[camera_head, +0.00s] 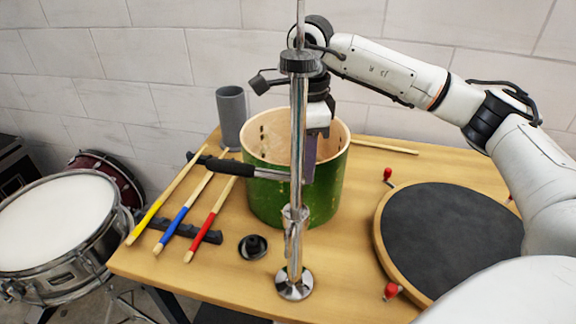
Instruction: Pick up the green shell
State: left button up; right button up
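The green shell (325,200) is an open drum cylinder with a pale wood inside, standing upright on the table behind a chrome stand. My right arm reaches in from the right, and its gripper (311,172) points down over the shell's opening, near the front of the rim. The stand's pole hides part of the gripper and of the shell. One dark finger shows beside the pole. I cannot tell whether the fingers are apart or closed on the shell's wall. My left gripper is not in view.
The chrome stand (296,240) with its side rod stands directly before the shell. Drumsticks (180,228) lie on a black rest at left, near a black cap (252,246). A grey cup (231,117) stands behind. A round dark pad (450,240) fills the right of the table (335,270).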

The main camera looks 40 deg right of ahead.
jog(key=f, duration=0.4)
jog(key=f+p, duration=0.1)
jog(key=f, duration=0.1)
jog(key=shift+s+a, duration=0.25)
jog(key=shift+s, duration=0.1)
grip_shut()
jog(key=shift+r, duration=0.1)
dwell(0.9)
jog(key=shift+w+r, duration=0.1)
jog(key=shift+w, duration=0.05)
